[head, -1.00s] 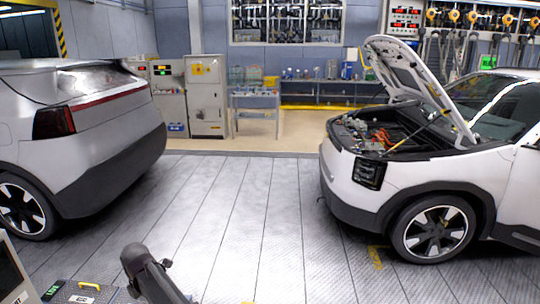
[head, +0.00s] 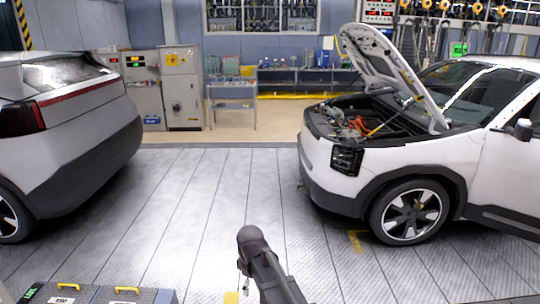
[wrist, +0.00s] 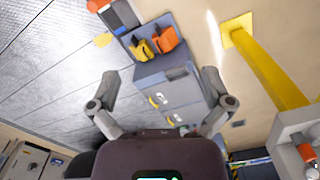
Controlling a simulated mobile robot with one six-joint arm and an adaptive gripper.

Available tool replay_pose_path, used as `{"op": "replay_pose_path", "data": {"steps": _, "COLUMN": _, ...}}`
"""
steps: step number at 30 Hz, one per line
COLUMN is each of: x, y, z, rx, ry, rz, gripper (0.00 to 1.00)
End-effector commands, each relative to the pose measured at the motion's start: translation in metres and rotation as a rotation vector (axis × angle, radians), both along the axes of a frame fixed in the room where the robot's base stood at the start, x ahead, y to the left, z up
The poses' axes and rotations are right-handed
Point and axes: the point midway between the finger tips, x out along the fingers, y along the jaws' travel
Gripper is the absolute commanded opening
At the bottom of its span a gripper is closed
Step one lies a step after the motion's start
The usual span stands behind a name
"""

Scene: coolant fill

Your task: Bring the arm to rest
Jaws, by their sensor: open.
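My gripper (wrist: 158,88) shows in the wrist view with its two grey fingers spread wide apart. It is open and nothing is held between the fingers. A grey cart and the floor show beyond them, at a distance. In the head view my dark arm (head: 262,262) rises into the bottom middle of the picture, over the grey floor. The gripper itself cannot be made out there. The arm is apart from both cars.
A white car (head: 400,170) with its hood raised stands right. A grey car (head: 75,140) stands left. Grey cases (head: 110,295) with yellow handles are at the lower left. The wrist view shows a grey cart (wrist: 165,70) and a yellow post (wrist: 270,70). The floor between the cars is clear.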

Motion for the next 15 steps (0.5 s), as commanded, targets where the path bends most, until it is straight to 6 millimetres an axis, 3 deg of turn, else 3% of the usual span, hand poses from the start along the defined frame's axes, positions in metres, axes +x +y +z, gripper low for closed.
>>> {"op": "replay_pose_path", "data": {"steps": 1, "x": -0.006, "y": -0.021, "z": 0.0, "rx": 0.0, "ry": 0.0, "rz": -0.077, "gripper": 1.0}}
{"op": "replay_pose_path", "data": {"steps": 3, "x": -0.01, "y": -0.044, "z": 0.0, "rx": 0.0, "ry": 0.0, "rz": -0.184, "gripper": 1.0}}
{"op": "replay_pose_path", "data": {"steps": 15, "x": -0.048, "y": -0.163, "z": 0.0, "rx": 0.0, "ry": -0.001, "rz": -0.79, "gripper": 1.0}}
